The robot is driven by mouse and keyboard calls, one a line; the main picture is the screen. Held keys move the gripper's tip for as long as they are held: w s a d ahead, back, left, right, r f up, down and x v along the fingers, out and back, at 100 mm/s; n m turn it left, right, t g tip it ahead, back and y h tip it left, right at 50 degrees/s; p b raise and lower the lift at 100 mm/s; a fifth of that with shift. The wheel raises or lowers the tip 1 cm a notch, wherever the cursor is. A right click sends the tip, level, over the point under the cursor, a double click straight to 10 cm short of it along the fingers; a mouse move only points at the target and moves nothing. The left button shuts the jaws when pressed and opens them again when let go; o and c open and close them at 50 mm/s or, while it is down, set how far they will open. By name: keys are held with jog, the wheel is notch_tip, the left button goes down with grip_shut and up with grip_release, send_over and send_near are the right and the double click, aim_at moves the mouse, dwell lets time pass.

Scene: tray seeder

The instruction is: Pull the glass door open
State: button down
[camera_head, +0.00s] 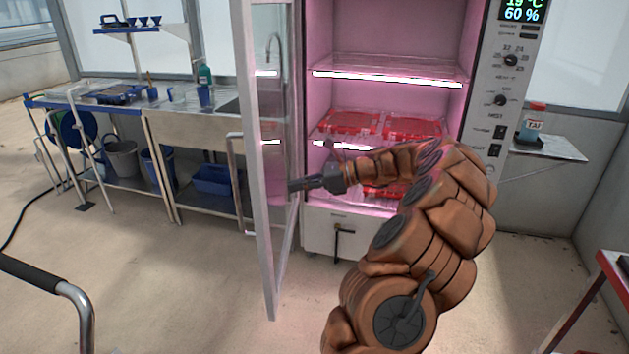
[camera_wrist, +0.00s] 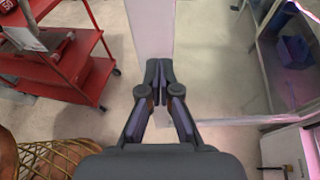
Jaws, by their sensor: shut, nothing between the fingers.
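The glass door (camera_head: 266,240) of the pink-lit cabinet stands swung well open, out to the left of the cabinet opening. Its bar handle (camera_head: 236,178) is on the outer, left face, away from my gripper. My gripper (camera_head: 293,186) is shut and empty, at the inner side of the door, pointing left at it. In the wrist view my gripper's closed fingertips (camera_wrist: 160,82) are over the white door frame (camera_wrist: 150,28), with the glass (camera_wrist: 215,65) to the right. I cannot tell whether the tips touch the door.
The cabinet interior holds lit shelves with red trays (camera_head: 350,122). A steel sink bench (camera_head: 185,128) with blue bins (camera_head: 212,180) stands behind the door on the left. A red cart (camera_wrist: 70,70) shows in the wrist view. The floor before the door is clear.

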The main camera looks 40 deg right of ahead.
aim_at(264, 188)
jog(key=x, duration=0.4)
jog(key=r+x, duration=0.1)
jog(key=shift+w+a, duration=0.35)
jog(key=shift+a, duration=0.05)
